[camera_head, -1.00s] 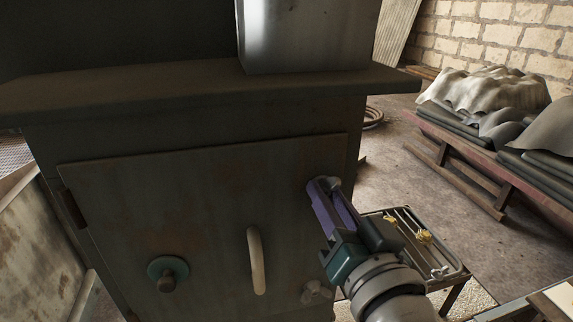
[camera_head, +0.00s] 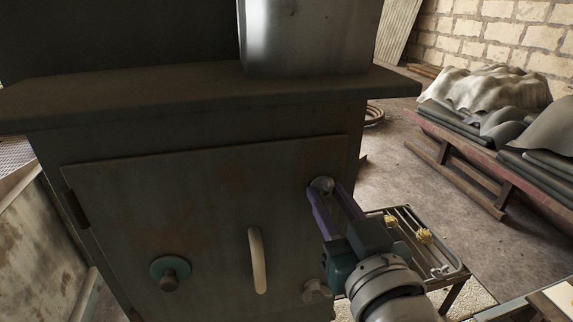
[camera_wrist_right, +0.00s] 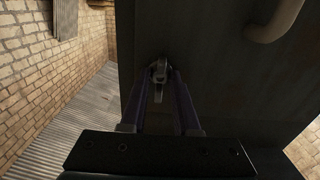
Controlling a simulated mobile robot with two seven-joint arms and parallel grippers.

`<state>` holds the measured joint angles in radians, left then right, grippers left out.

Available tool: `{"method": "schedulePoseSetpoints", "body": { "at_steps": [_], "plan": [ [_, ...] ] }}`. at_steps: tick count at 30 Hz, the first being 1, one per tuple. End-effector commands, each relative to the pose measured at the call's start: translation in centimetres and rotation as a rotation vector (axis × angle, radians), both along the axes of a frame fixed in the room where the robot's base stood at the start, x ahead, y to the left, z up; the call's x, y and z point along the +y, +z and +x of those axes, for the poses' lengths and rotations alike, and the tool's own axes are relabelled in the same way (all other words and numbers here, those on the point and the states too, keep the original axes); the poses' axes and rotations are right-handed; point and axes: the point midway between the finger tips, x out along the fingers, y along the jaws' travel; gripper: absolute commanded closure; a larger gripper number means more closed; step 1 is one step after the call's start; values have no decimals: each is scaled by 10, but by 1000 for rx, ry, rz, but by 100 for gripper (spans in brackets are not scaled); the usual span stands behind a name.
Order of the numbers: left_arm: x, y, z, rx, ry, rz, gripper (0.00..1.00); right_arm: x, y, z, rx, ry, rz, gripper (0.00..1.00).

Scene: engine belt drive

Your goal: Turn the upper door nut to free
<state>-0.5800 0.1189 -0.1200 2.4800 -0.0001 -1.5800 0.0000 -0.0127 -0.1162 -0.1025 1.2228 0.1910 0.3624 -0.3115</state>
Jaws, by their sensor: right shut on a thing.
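The upper door nut (camera_head: 323,184) is a small grey wing-shaped nut near the upper right corner of the dark metal door (camera_head: 205,215). My right gripper (camera_head: 325,190) has its purple fingers on either side of it and is shut on it. The right wrist view shows the nut (camera_wrist_right: 159,72) between the two fingertips (camera_wrist_right: 161,76), with one wing pointing down. A similar lower nut (camera_head: 316,291) sits below on the same door edge. My left gripper is not in view.
A pale curved handle (camera_head: 257,262) and a round teal-rimmed knob (camera_head: 169,272) stick out from the door. A ledge (camera_head: 200,92) overhangs it. A small tray table (camera_head: 446,270) stands right of my right gripper, and open floor (camera_head: 395,165) lies beyond.

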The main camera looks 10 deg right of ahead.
Motion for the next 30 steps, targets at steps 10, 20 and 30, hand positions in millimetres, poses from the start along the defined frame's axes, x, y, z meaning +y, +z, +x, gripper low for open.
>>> {"method": "schedulePoseSetpoints", "body": {
  "at_steps": [10, 20, 30],
  "plan": [
    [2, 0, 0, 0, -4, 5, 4, 0, 0, 0, -1, 0, -2, 61],
    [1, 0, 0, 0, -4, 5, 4, 0, 0, 0, -1, 0, 0, 40],
    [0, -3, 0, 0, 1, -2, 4, -1, -2, -24, 2, 0, 1, 40]
  ]
}}
